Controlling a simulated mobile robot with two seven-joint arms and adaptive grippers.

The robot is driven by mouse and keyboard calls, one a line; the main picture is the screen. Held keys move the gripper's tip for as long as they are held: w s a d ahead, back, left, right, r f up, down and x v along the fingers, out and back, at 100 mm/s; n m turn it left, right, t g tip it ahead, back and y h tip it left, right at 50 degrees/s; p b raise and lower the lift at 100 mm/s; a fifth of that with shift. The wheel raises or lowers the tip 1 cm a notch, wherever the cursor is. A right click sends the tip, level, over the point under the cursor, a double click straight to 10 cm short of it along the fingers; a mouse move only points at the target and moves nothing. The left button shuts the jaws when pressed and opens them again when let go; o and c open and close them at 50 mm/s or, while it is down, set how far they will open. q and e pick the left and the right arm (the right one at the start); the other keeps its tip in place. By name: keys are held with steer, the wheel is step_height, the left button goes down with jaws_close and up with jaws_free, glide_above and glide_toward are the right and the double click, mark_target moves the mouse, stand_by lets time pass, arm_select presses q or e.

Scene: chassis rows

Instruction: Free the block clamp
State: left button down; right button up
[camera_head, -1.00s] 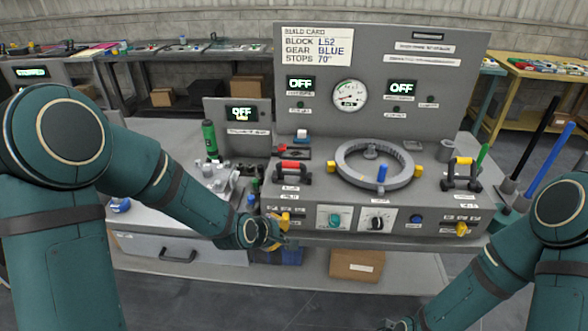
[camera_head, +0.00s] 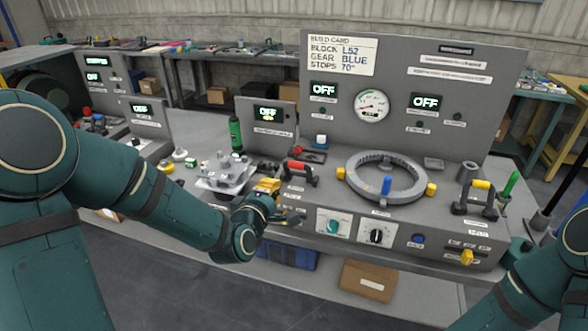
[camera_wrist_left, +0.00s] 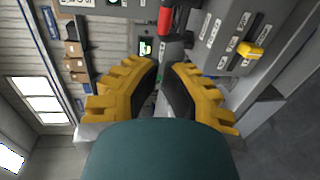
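A clamp with a red handle (camera_head: 299,168) stands on the left of the grey bench fixture; its red handle (camera_wrist_left: 166,20) shows at the top of the left wrist view. I cannot read which label marks the block clamp. My left gripper (camera_head: 268,187) is just left of the first clamp, apart from it. In the left wrist view its yellow fingers (camera_wrist_left: 166,72) are apart with nothing between them. A yellow lever (camera_wrist_left: 250,50) sits on the labelled panel there. My right gripper is out of view.
A ring gear (camera_head: 350,185) with a blue post lies between the clamps. A grey metal block part (camera_head: 222,175) and a green bottle (camera_head: 236,134) stand left of my left gripper. A yellow lever (camera_head: 467,257) sticks out at the front right. Cardboard box (camera_head: 368,281) below.

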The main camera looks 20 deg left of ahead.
mark_target(293, 162)
arm_select(q)
steer(key=w, duration=0.4)
steer(key=w+f, duration=0.1)
steer(key=w, duration=0.4)
steer(key=w+f, duration=0.1)
steer(key=w, duration=0.3)
steer(key=shift+w+d, duration=0.15)
steer(key=shift+w, duration=0.25)
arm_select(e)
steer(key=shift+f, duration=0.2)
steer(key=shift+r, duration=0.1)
arm_select(q)
steer(key=shift+w+r+g+p, duration=0.1)
steer(key=shift+w+g+p, duration=0.05)
steer(key=shift+g+p, duration=0.2)
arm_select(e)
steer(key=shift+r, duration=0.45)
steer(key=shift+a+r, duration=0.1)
